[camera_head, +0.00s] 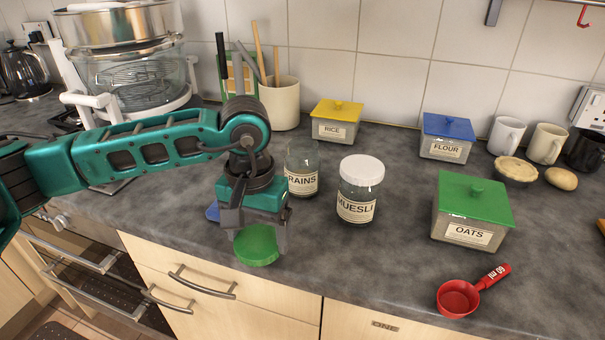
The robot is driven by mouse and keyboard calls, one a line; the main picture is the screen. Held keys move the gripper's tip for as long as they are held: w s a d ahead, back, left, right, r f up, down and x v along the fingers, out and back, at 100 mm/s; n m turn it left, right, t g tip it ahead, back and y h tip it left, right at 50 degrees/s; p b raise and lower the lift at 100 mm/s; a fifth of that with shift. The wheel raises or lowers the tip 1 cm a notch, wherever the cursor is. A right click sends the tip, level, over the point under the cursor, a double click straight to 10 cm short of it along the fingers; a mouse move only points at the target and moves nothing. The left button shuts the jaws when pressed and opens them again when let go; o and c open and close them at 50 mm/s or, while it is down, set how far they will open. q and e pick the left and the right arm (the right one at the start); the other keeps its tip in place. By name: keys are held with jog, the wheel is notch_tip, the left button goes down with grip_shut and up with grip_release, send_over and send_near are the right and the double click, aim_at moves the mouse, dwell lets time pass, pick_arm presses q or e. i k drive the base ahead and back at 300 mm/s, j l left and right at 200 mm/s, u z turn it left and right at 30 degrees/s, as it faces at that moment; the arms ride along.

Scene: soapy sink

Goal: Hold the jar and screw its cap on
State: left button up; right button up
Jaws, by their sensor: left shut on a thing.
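A glass jar with a label ending in "RAINS" (302,184) stands upright on the counter; no cap shows on it, and its left part is hidden behind my left arm. My left gripper (258,238) is shut on a green round cap (256,246), which it holds near the counter's front edge, in front and to the left of this jar and apart from it. A second jar, labelled MUESLI (357,206), stands to the right with a white cap (362,170) on it. My right gripper is not in view.
Square canisters with lids stand around: RICE (336,130), FLOUR (444,149) and OATS (468,232). A red scoop (459,298) lies at the front right. A small blue thing (212,212) shows behind my left gripper. The counter before the MUESLI jar is clear.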

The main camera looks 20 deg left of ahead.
aim_at(302, 158)
jog(key=j+z, duration=0.15)
jog(key=j, duration=0.2)
jog(key=k+j+z, duration=0.15)
jog(key=j, duration=0.25)
jog(key=j+z, duration=0.2)
jog(key=j, duration=0.15)
jog(key=k+j+z, duration=0.15)
jog(key=j, duration=0.2)
jog(key=k+j+z, duration=0.15)
jog(key=j, duration=0.15)
